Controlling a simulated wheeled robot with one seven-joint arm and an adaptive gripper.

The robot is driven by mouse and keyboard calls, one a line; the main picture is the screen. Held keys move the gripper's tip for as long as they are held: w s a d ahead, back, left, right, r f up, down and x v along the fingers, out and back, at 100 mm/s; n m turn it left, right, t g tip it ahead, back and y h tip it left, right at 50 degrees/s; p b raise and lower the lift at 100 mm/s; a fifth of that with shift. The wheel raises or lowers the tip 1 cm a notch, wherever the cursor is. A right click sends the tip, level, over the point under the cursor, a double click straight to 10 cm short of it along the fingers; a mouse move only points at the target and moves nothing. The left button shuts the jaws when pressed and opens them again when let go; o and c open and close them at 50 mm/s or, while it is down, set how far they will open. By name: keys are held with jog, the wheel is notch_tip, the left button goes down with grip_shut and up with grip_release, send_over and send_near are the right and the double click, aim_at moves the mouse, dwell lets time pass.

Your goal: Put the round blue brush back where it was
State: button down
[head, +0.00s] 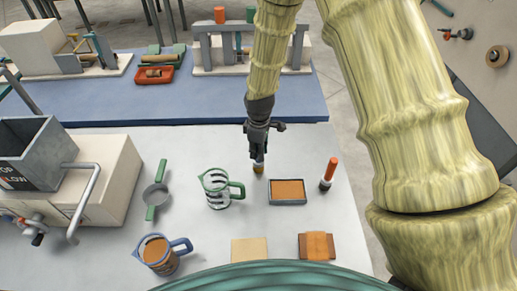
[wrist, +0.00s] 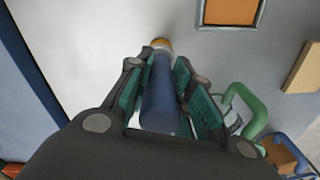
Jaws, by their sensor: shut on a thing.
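The round blue brush has a blue handle (wrist: 160,98) and a tan-orange end (head: 258,168). My gripper (head: 258,150) is shut on the blue handle, with a green pad on each side of it in the wrist view (wrist: 158,85). The brush is upright in the head view, its tan end at or just above the white table (head: 110,262); I cannot tell if it touches. My fingers hide most of the handle in the head view.
A tray with an orange-brown fill (head: 287,203) and an orange-handled brush (head: 329,172) are to the right. A green-handled jug (head: 214,205) is close at left. A blue-handled jug (head: 160,269), tan block (head: 249,250) and brown block (head: 316,246) are nearer the front.

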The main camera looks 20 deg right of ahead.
jog(key=shift+f, duration=0.15)
jog(key=shift+f, duration=0.15)
jog(key=c, duration=1.3)
grip_release()
jog(key=shift+s+d+r+b, duration=0.1)
jog(key=shift+r+b, duration=2)
jog(key=shift+r, duration=4.05)
